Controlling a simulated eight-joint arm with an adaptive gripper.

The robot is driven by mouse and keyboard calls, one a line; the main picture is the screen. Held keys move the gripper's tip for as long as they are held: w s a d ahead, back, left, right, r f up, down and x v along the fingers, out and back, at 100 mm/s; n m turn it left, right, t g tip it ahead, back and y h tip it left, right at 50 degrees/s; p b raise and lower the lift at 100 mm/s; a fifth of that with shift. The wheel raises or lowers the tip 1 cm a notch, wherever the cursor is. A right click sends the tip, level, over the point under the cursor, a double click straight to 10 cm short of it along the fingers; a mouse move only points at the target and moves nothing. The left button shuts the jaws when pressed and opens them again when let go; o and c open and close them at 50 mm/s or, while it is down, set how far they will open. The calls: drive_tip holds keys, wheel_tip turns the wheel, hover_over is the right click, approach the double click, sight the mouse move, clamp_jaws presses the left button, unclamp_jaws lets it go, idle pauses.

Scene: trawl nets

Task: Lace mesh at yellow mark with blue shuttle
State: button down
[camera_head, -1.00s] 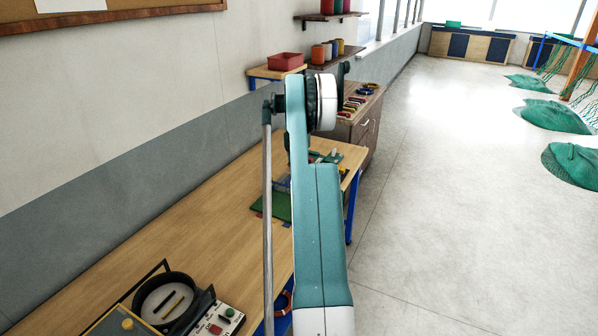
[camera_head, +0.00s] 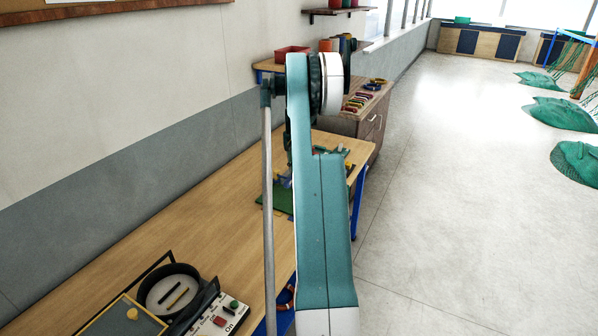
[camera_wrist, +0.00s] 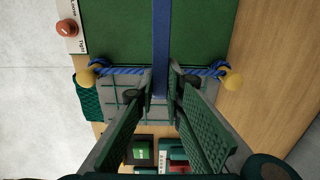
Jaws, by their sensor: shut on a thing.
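In the wrist view my gripper (camera_wrist: 162,88) is closed around a long flat blue strip (camera_wrist: 161,35), which looks like the blue shuttle. The strip runs from the top edge down between my fingertips, over a green board (camera_wrist: 205,35). A grey-green mesh (camera_wrist: 125,85) lies around and below the fingertips, partly hidden by the fingers. A blue rope (camera_wrist: 205,71) crosses behind the fingers between two yellow knobs (camera_wrist: 232,79). I cannot make out a separate yellow mark. In the head view my arm hides the gripper and most of the green board (camera_head: 272,203).
The wooden bench (camera_head: 190,225) carries a round black device (camera_head: 170,290) with switches at the near end. Open floor (camera_head: 450,200) lies right of the bench.

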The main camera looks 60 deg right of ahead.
drive_tip(key=shift+a, duration=1.85)
